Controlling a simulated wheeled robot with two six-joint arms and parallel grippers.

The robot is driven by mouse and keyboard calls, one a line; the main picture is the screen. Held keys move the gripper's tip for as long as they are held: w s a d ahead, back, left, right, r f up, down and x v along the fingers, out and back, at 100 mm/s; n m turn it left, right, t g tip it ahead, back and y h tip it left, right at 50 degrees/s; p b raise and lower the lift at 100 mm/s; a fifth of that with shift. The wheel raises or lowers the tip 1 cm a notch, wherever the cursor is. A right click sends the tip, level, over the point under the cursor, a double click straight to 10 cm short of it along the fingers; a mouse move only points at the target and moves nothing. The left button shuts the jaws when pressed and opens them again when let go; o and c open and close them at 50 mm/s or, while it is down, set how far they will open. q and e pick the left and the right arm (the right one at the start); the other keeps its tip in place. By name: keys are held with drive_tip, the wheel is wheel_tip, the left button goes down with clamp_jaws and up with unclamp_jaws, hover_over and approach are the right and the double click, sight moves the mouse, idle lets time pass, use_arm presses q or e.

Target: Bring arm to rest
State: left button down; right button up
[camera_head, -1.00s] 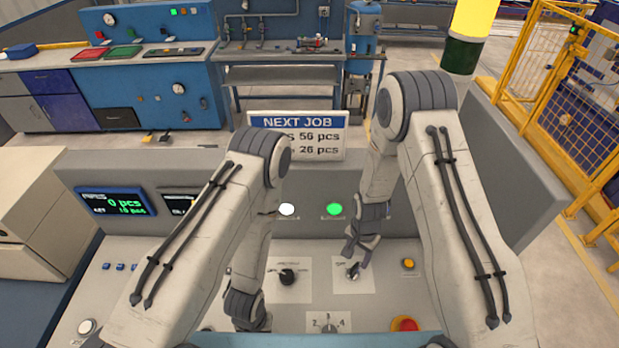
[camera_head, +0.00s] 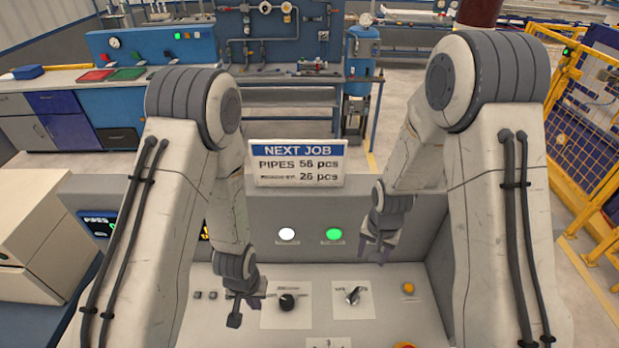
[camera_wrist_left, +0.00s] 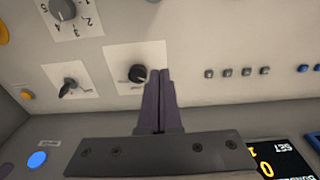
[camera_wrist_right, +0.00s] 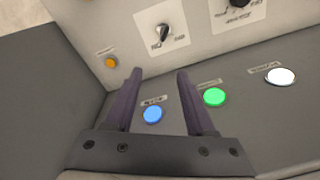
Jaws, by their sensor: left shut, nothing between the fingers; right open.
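My left gripper (camera_head: 243,309) hangs over the control panel in the head view, left of the black round knob (camera_head: 287,302). In the left wrist view its fingers (camera_wrist_left: 160,75) are together with nothing between them, and their tips overlap the black knob (camera_wrist_left: 139,74) in the picture. I cannot tell whether they touch it. My right gripper (camera_head: 379,251) is higher, in front of the panel's upright back, right of the lit green button. In the right wrist view its fingers (camera_wrist_right: 155,80) are apart and empty, with the blue button (camera_wrist_right: 152,114) showing between them.
The panel (camera_head: 320,322) carries a lever switch (camera_head: 353,296), an orange button (camera_head: 408,287), a white button (camera_head: 287,234) and a green button (camera_head: 334,234). A NEXT JOB sign (camera_head: 297,163) stands behind it. A blue workbench (camera_head: 165,95) and yellow fence (camera_head: 590,150) are farther back.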

use_arm(q)
drive_tip(key=w+a+r+t, duration=0.1)
drive_tip(key=a+r, duration=0.2)
drive_tip(key=r, duration=0.8)
drive_tip(key=a+r+t, duration=0.1)
drive_tip(key=a+r, duration=0.1)
drive_tip(key=r, duration=0.8)
use_arm(e)
drive_tip(key=s+d+r+n+t, duration=0.25)
drive_tip(key=s+r+n, duration=0.4)
drive_tip(key=r, duration=0.75)
use_arm(q)
drive_tip(key=s+d+f+m+g+b, duration=0.3)
drive_tip(key=s+d+f+m+b, duration=0.4)
drive_tip(key=s+d+f+b, duration=0.6)
drive_tip(key=b, duration=0.6)
drive_tip(key=shift+s+d+f+h, duration=0.2)
drive_tip(key=shift+s+f+h, duration=0.05)
drive_tip(key=shift+f+h, duration=0.15)
use_arm(e)
drive_tip(key=s+a+f+n+g, duration=0.3)
drive_tip(key=s+a+f+n, duration=0.3)
drive_tip(key=s+a+f, duration=0.7)
drive_tip(key=shift+s+f+y, duration=0.4)
drive_tip(key=shift+s+f, duration=0.25)
drive_tip(key=shift+s, duration=0.3)
drive_tip(key=shift+g, duration=0.25)
